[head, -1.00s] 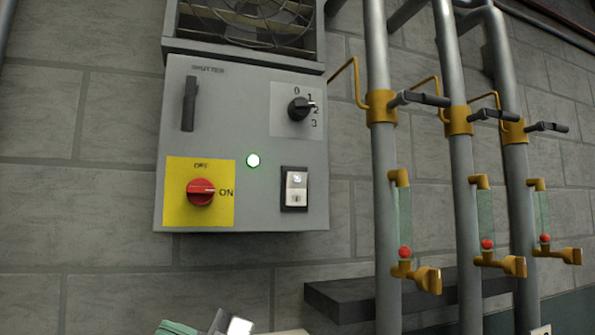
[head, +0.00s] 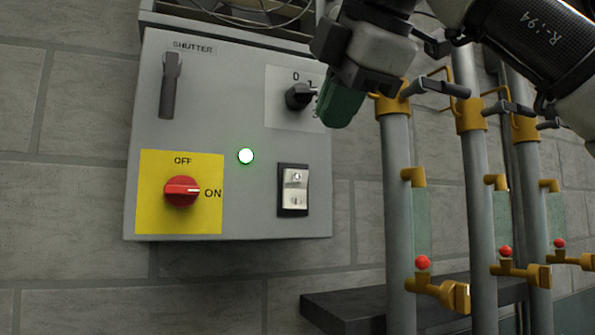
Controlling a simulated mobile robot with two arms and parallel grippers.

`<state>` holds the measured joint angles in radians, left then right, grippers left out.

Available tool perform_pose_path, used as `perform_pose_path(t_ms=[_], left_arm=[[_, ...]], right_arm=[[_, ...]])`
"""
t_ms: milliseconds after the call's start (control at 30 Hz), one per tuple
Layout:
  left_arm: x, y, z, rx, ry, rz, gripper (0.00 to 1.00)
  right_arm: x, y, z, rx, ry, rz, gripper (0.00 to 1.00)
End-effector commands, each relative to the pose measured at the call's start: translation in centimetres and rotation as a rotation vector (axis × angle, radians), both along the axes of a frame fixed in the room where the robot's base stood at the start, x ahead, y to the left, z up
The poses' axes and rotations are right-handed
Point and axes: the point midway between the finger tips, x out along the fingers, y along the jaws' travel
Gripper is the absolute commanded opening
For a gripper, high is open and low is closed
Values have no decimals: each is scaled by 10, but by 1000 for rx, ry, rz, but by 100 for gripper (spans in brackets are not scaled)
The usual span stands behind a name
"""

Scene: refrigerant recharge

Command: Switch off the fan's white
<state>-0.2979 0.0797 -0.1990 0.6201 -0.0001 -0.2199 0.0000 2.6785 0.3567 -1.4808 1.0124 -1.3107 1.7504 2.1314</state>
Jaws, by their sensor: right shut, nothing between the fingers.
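A white rocker switch (head: 294,190) in a black frame sits at the lower right of the grey fan control box (head: 225,110). Which side of it is pressed in is hard to tell. A green light (head: 246,156) on the box is lit. My right gripper (head: 341,105), with green fingertips, comes in from the upper right. It is shut and empty, above and to the right of the white switch and apart from it. It hides part of the numbers beside the black rotary knob (head: 299,96). My left gripper is not in view.
A red rotary switch (head: 181,191) on a yellow plate points to ON. A shutter lever (head: 170,85) hangs down at the upper left. The space before the box's lower half is clear.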

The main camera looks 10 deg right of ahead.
Motion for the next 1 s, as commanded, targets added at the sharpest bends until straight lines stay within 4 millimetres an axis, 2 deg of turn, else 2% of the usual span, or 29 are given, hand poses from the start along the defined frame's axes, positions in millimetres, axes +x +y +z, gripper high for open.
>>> perform_pose_path(t_ms=[167, 533, 667, 1000], left_arm=[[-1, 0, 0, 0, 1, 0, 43], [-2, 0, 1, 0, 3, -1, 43], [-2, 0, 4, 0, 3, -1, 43], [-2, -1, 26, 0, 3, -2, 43]], right_arm=[[-8, -9, 7, 3, -4, -47, 0], [-2, -8, 2, 2, -2, -42, 0], [12, -5, -10, 1, -1, -41, 0], [66, 6, -56, -1, 0, -40, 0]])
